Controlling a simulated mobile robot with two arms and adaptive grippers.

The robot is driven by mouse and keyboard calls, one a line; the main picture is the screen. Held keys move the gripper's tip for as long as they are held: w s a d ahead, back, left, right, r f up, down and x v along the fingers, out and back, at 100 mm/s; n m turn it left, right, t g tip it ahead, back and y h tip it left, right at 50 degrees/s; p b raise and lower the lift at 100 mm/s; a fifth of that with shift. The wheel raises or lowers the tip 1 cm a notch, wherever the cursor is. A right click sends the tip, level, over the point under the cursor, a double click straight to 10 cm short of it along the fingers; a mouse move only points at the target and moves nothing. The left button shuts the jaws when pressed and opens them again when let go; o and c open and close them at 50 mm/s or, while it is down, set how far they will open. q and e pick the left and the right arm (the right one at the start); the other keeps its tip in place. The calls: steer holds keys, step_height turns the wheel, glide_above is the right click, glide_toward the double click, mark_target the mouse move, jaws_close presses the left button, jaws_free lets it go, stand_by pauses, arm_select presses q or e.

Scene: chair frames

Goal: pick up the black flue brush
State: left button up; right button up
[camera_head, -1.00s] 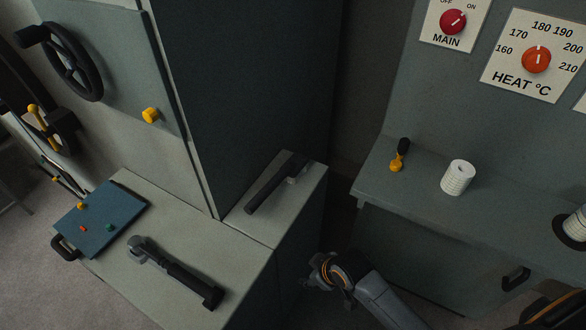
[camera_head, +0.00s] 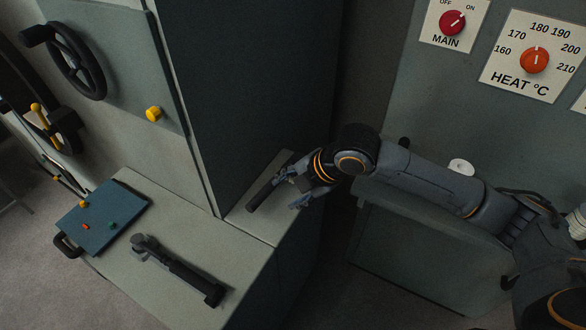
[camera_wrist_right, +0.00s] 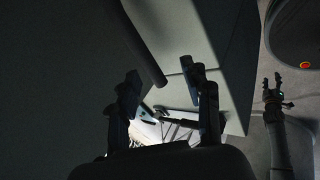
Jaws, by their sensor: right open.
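A black rod-shaped tool, which looks like the flue brush (camera_head: 260,194), lies on the narrow pale ledge (camera_head: 248,226) beside the tall dark cabinet. Its far end is hidden behind my right gripper (camera_head: 289,192). That gripper is open, with its fingers spread over or close to the tool; I cannot tell whether they touch it. In the right wrist view a dark rod (camera_wrist_right: 146,55) runs from the top to just beyond the open fingers (camera_wrist_right: 165,95), with nothing gripped. A gripper at the right of that view, seemingly my left one (camera_wrist_right: 271,92), is small and dim.
A second dark tool with a grey head (camera_head: 180,272) lies on the pale bench top. A blue board (camera_head: 100,215) with coloured knobs sits left of it. The tall cabinet (camera_head: 245,90) rises directly behind the ledge. A white roll (camera_head: 461,167) shows behind my right arm.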

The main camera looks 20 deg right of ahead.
steer(key=w+d+r+n, duration=0.2)
steer(key=w+d+r, duration=0.2)
steer(key=d+r, duration=0.15)
steer(key=x, duration=0.3)
steer(key=p+x, duration=0.1)
steer(key=x, duration=0.5)
steer(key=shift+w+d+f, duration=0.1)
steer(key=shift+d+f, duration=0.05)
steer(key=shift+d, duration=0.15)
steer(key=p+x, duration=0.2)
steer(key=x, duration=0.2)
steer(key=shift+w+a+f, duration=0.2)
steer(key=shift+w, duration=0.15)
steer(key=shift+w+f+h, duration=0.1)
steer(key=shift+f+h, duration=0.15)
steer(key=shift+h, duration=0.05)
arm_select(q)
steer(key=r, duration=0.3)
steer(key=shift+s+a+r, duration=0.15)
steer(key=shift+s, duration=0.2)
arm_select(e)
steer(key=shift+c, duration=0.4)
jaws_close()
